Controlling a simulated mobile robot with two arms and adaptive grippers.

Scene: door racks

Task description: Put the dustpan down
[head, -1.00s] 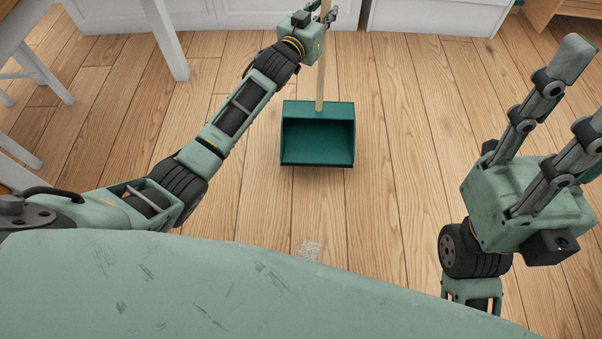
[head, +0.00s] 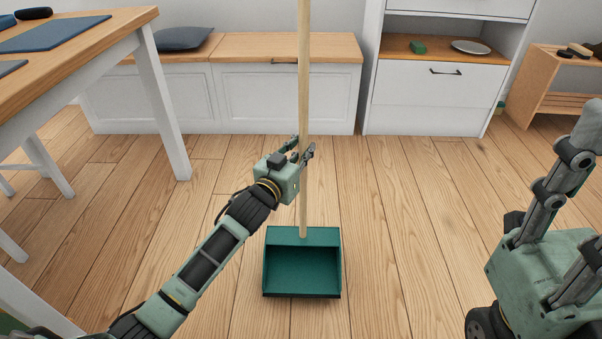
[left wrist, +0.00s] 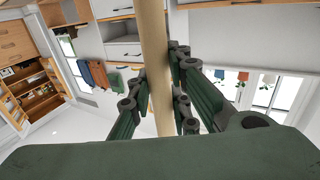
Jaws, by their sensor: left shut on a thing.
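The dustpan is a dark green pan (head: 302,268) with a long, pale wooden handle (head: 304,60) that stands upright. My left gripper (head: 306,153) is shut on the handle, above the pan. In the left wrist view the handle (left wrist: 157,70) runs between the dark fingers. The pan is at or very near the wooden floor, its open side towards me; I cannot tell whether it touches. My right gripper (head: 592,195) is at the right edge of the head view, empty, its fingers spread and partly cut off.
A wooden table (head: 90,45) with white legs stands at the left. A white bench (head: 240,95) with a wooden top and a white cabinet (head: 436,88) line the back wall. A small wooden shelf (head: 550,85) is at the right. The floor around the pan is clear.

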